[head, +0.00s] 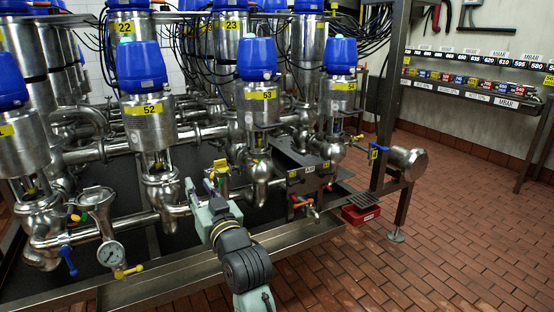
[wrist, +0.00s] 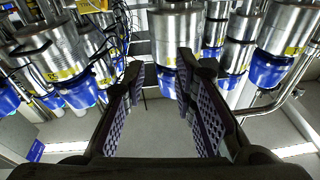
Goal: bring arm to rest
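My arm (head: 240,255) reaches up from the bottom of the head view toward the valve rack, over the front edge of the metal drip tray. Its far end is near the pipes below valves 52 and 53, and the fingers are hard to make out there. In the wrist view my gripper (wrist: 160,75) has its two dark, purple-padded fingers spread apart. Nothing is between them. Steel valve bodies with blue caps and yellow labels show beyond the fingertips, and I see no contact with them.
Valve 52 (head: 148,110), valve 53 (head: 259,103) and valve 54 (head: 339,97) stand in the front row. A pressure gauge (head: 110,253) is at lower left. The tray (head: 180,277) has a raised metal rim. A red box (head: 361,214) sits on the floor. The brick floor (head: 440,255) at right is clear.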

